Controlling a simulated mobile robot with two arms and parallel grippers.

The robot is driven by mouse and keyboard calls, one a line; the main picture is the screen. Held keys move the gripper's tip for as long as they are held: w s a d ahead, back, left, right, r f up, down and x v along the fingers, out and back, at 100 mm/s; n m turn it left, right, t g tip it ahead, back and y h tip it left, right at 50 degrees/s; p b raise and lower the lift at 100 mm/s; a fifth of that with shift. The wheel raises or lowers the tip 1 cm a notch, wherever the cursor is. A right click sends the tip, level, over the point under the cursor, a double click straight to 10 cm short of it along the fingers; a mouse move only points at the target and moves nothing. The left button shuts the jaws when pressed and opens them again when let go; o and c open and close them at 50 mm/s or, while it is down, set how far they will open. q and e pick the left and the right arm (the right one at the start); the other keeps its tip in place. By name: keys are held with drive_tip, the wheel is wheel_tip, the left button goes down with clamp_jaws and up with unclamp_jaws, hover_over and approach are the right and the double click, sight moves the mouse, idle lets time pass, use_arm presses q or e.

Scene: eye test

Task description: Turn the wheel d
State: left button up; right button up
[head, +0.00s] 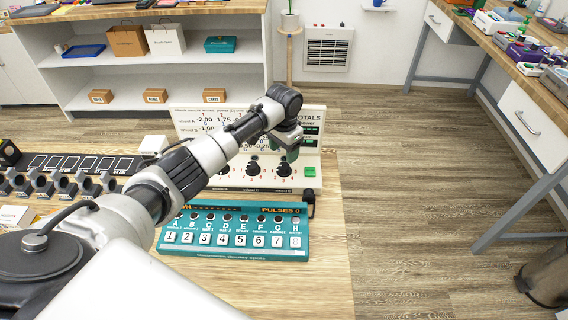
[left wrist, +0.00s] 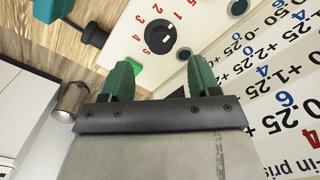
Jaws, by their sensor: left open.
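A pale panel (head: 311,160) with a row of black knobs stands on the wooden table in the head view. The rightmost knob (head: 284,169), beside a green button, seems to be wheel d; its small label is hard to read. In the left wrist view a black knob (left wrist: 160,38) ringed by red numbers appears beyond my fingertips, apart from them. My left gripper (left wrist: 161,74) is open, with its two green fingers spread and nothing between them. In the head view the left gripper (head: 291,148) hangs over the panel, above the knobs. My right gripper is out of view.
A teal box (head: 232,250) with numbered keys lies in front of the panel. The green button (head: 310,172) is right of the knobs. A black row of switches (head: 70,165) is at the left. A side bench (head: 540,125) stands at the right, past open floor.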

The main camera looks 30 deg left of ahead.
sight(284, 165)
use_arm(q)
wheel_tip(284, 165, down, 6)
drive_tip(key=shift+f, duration=0.2)
drive_tip(key=shift+c, duration=0.2)
drive_tip(key=c, duration=0.9)
